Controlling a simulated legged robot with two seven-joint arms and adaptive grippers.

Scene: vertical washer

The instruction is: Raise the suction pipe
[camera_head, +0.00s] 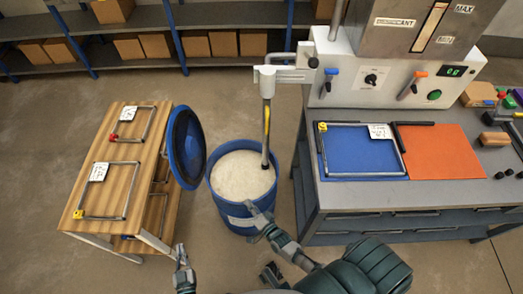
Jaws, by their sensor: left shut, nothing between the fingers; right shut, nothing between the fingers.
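The suction pipe (266,130) hangs upright from a grey bracket arm (285,74) on the machine's left side. Its lower end reaches the pale contents (243,174) of the open blue drum (235,218), inside the right part of the rim. A yellow strip shows on the pipe. My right gripper (254,208) is shut and empty, in front of the drum's near side and below the pipe's end in the picture. My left gripper (181,252) is shut and empty, low in the picture, left of the drum and apart from it.
A dark blue round lid (187,147) stands tilted at the drum's left. A wooden table (100,205) with metal frames is at the left. The machine's grey bench (330,196), with blue and orange mats, is at the right. Shelves with boxes line the back.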

